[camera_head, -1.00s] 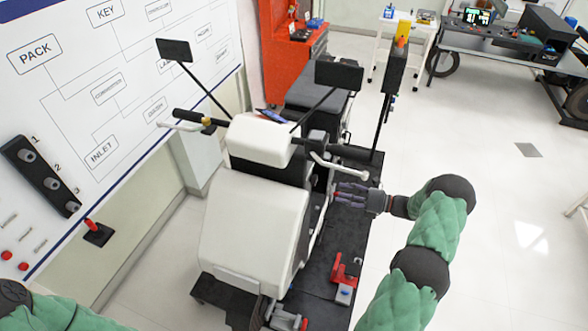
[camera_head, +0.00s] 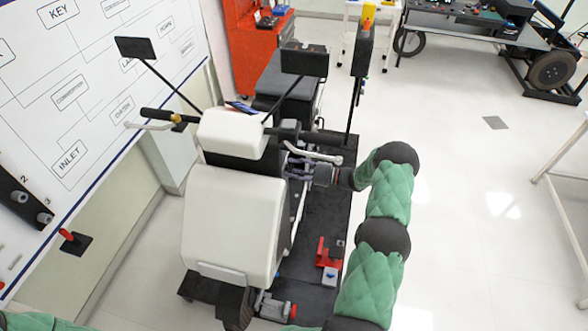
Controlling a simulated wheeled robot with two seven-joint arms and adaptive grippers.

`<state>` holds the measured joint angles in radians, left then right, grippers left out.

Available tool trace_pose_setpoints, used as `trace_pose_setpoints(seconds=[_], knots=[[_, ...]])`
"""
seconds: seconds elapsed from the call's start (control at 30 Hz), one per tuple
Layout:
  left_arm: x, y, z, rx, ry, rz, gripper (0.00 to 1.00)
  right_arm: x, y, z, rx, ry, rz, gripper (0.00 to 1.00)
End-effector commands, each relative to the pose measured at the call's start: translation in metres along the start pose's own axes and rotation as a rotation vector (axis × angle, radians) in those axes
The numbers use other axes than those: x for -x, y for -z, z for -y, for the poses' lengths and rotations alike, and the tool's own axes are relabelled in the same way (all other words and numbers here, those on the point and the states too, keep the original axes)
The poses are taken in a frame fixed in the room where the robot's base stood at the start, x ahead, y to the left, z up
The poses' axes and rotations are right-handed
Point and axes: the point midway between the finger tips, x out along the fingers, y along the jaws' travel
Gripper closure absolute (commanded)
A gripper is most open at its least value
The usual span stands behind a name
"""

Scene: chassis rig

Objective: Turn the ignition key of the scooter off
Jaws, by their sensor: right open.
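The white scooter (camera_head: 226,220) stands on a dark platform, its front towards me. Its handlebar (camera_head: 262,134) carries two mirrors, and the right-hand lever (camera_head: 312,153) points right. My right gripper (camera_head: 290,166) reaches in from the right, beside the scooter's front column and just below that lever. Its fingers are open, and I see nothing between them. Whether they touch the scooter I cannot tell. The ignition key cannot be made out; the scooter's white front hides the area behind it. My left gripper is out of view; only a bit of green left sleeve shows at the bottom left.
A red tool cabinet (camera_head: 258,50) stands behind.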

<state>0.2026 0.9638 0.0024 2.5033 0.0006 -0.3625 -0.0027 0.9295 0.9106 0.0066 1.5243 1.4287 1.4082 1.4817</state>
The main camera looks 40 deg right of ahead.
Motion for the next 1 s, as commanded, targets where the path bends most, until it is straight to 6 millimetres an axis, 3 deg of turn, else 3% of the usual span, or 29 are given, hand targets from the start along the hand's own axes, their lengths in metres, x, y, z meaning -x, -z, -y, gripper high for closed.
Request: trace_pose_setpoints(seconds=[0.27,0.43,0.77,1.0], knots=[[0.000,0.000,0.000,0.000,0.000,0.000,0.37,-0.001,0.000,0.000,0.000,0.000,0.000,0.54],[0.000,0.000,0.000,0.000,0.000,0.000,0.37,-0.001,0.000,0.000,0.001,-0.001,0.000,1.00],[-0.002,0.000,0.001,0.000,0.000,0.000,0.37,-0.001,0.000,-0.001,0.026,-0.002,-0.001,1.00],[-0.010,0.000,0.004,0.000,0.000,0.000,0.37,-0.001,0.001,0.000,0.143,-0.003,-0.001,1.00]])
